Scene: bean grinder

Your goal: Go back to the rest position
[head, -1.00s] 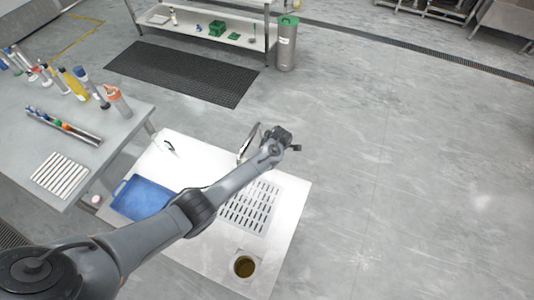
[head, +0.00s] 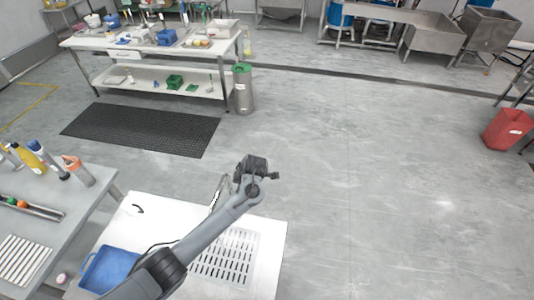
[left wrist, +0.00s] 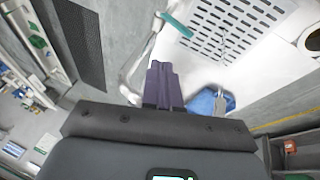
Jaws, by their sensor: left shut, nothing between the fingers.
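My left arm reaches across the white worktop from the lower left in the head view. Its gripper (head: 262,172) is in the air past the worktop's far edge, beside the metal faucet (head: 219,192). In the left wrist view the fingers (left wrist: 160,85) are together, shut and empty. The faucet (left wrist: 140,60) with a teal lever (left wrist: 177,25) shows close by in that view, and I cannot tell how far apart they are. My right gripper is in neither view.
The white worktop (head: 268,262) has a slotted drain grate (head: 225,258) and a blue tray (head: 108,270). A grey table (head: 90,200) with bottles stands at left. A steel bin (head: 243,92) and a black mat (head: 140,130) lie beyond.

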